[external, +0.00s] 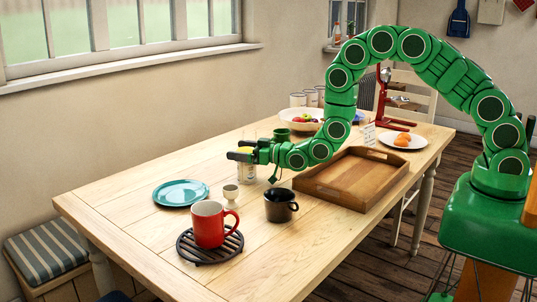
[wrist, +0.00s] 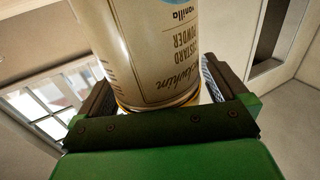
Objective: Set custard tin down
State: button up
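The custard tin (external: 246,172) is a pale cylinder, seen beneath my gripper (external: 241,155) over the left middle of the table (external: 135,182). In the wrist view the custard tin (wrist: 145,45) fills the top middle, its "custard powder" and "vanilla" lettering upside down in the picture. My gripper (wrist: 155,82) has one finger on each side of the tin and is shut on it. The tin looks upright in the external view. I cannot tell whether its base touches the table.
A cream egg cup (external: 230,194) stands close by in front. A teal plate (external: 181,192), red mug (external: 209,225) on a dark trivet (external: 187,250), dark mug (external: 278,207) and wooden tray (external: 330,190) surround this spot. A green mug (external: 281,136) and fruit bowl (external: 291,116) stand behind.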

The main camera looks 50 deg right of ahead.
jog(key=shift+r, duration=0.15)
jog(key=shift+v, duration=1.4)
jog(key=shift+s+r, duration=0.1)
jog(key=shift+r, duration=3.35)
jog(key=shift+r, duration=0.1)
